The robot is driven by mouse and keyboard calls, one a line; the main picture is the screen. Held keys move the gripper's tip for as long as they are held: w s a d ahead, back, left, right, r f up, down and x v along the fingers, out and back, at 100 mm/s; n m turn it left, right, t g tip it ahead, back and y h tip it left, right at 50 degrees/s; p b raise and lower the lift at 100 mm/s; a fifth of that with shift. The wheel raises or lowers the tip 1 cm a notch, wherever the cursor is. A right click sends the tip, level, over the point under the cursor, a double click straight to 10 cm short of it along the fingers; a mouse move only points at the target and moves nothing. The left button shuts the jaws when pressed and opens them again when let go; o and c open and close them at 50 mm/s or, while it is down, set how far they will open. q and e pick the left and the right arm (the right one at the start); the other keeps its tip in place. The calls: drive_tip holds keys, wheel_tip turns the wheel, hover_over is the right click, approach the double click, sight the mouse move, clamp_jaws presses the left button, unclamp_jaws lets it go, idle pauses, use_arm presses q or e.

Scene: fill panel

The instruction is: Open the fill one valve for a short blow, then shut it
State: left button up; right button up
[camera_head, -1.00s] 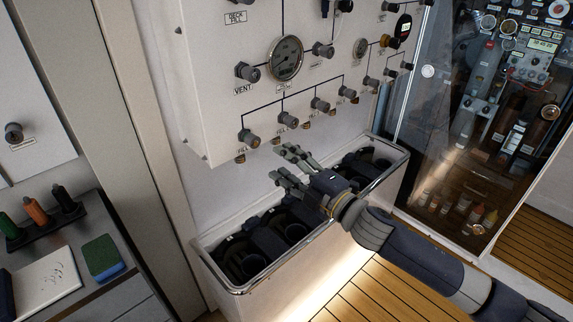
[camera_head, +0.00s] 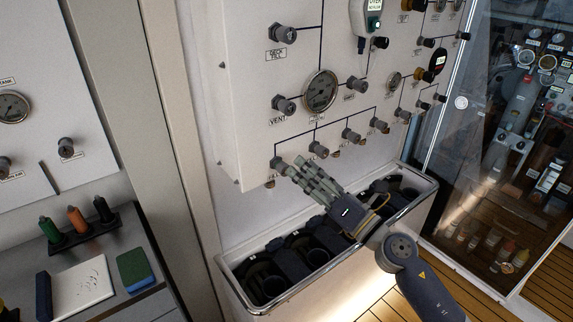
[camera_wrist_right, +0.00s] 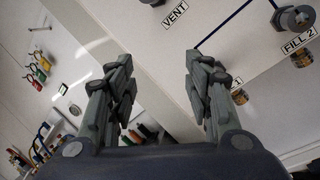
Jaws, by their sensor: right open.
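The fill one valve (camera_head: 277,163) is a dark knob at the left end of the lowest row on the white panel (camera_head: 250,110). My right gripper (camera_head: 298,172) is open and empty, its fingers pointing up-left just in front of and below the panel, close to this knob. In the right wrist view the two fingers (camera_wrist_right: 161,68) stand wide apart. A label ending in 1 and part of a knob (camera_wrist_right: 239,96) show behind the right finger, which hides much of them. I cannot tell whether the gripper touches the knob. My left gripper is not in view.
The fill 2 knob (camera_head: 318,149) is just right, with more knobs along the row. A round gauge (camera_head: 320,90) and the vent knob (camera_head: 285,104) sit above. A trough (camera_head: 228,272) with dark cylinders stands below. A glass cabinet (camera_head: 490,160) is at the right.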

sight(283, 169)
wheel_tip(283, 169, down, 6)
drive_tip(key=w+d+n+g+h+p, duration=0.1)
drive_tip(key=w+d+n+h+p, duration=0.15)
drive_tip(key=n, duration=0.25)
drive_tip(key=shift+h, duration=0.35)
drive_tip(key=x, duration=1)
drive_tip(key=shift+s+a+f+b, duration=0.1)
drive_tip(key=shift+a+f+b, duration=0.25)
drive_tip(key=shift+a, duration=0.1)
drive_tip(key=shift+c, duration=0.6)
drive_tip(key=c, duration=1)
